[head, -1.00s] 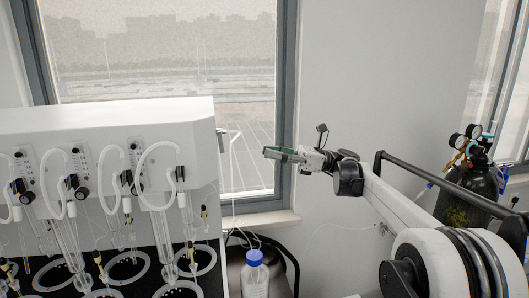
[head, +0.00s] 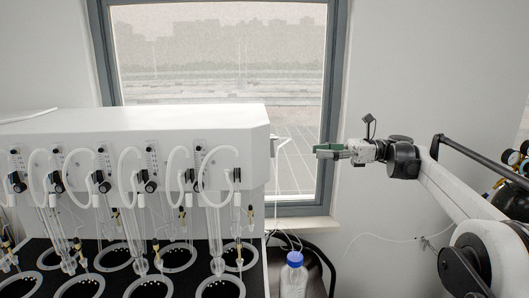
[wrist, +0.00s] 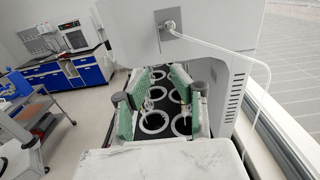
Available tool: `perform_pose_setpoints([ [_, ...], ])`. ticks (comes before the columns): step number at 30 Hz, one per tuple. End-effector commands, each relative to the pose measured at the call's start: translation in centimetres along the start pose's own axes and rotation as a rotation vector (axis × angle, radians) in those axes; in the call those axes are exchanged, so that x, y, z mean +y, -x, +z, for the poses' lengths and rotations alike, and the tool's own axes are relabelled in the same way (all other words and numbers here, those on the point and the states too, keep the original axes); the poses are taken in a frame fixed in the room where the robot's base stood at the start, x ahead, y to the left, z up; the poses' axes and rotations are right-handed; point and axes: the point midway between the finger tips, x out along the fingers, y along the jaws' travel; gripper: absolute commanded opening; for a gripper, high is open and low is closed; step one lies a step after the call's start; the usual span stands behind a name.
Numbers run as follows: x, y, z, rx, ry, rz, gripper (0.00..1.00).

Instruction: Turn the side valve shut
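The side valve is a small fitting on a square plate on the distiller's end wall, and it shows in the wrist view (wrist: 170,27). A thin white tube or lever runs from it to the right and down. In the head view the valve (head: 280,143) sticks out at the right end of the white distiller (head: 180,118). My gripper (head: 328,151) is to the right of the valve, apart from it, at a similar height in the picture. In the wrist view its green-padded fingers (wrist: 160,98) are spread, with nothing held between them.
Glass tubes and hoses hang along the distiller's front above a dark rack with white rings. A blue-capped bottle (head: 293,275) stands below the valve. A gas cylinder (head: 512,200) is at the right. The window (head: 225,60) is behind. A cart (wrist: 45,120) and blue cabinets (wrist: 55,78) are farther left.

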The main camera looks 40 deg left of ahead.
Motion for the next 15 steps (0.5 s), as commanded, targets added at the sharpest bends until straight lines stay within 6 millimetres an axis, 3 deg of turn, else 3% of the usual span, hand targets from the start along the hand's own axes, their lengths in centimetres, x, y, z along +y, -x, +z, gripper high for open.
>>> perform_pose_setpoints([
  [15,0.1,-9.4,0.2,-0.001,0.000,0.003,0.22],
])
